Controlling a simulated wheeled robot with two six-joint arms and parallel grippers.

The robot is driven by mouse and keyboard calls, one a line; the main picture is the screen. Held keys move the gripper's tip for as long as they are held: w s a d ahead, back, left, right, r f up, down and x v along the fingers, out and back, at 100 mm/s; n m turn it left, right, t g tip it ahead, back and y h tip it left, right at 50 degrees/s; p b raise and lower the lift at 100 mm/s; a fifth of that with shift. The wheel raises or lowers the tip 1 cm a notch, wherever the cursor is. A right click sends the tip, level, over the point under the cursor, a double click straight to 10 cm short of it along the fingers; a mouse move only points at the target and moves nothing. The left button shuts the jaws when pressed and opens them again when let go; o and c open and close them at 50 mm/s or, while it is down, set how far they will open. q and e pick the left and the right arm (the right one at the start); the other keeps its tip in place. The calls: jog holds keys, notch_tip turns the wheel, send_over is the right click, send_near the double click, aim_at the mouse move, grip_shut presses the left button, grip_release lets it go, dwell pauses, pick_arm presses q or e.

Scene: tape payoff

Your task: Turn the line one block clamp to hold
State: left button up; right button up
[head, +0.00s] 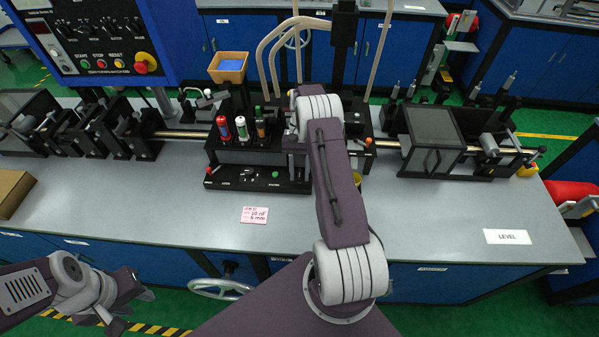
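A black block assembly (262,155) sits on the steel rail (388,144) at the middle of the bench. I cannot pick out the line one block clamp or its setting; small knobs are seen around the assembly, and my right arm covers part of it. My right arm reaches over the bench to the assembly. My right gripper (292,143) is mostly hidden by its wrist, so its fingers and any contact cannot be made out. My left gripper (132,308) is low at the left, in front of the bench and away from the assembly, with its fingers apart and empty.
Red, white and dark bottles (241,128) stand on the assembly. A pink note (254,215) and a LEVEL label (507,237) lie on the grey bench (120,205). A control panel (90,40) stands at the back left. A dark boxed unit (432,140) sits on the right rail. The front bench is mostly clear.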

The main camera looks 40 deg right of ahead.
jog(key=shift+w+d+r, duration=0.2)
jog(key=shift+r, duration=0.15)
jog(key=b+v, duration=0.1)
jog(key=v, duration=0.7)
jog(key=shift+r, duration=0.15)
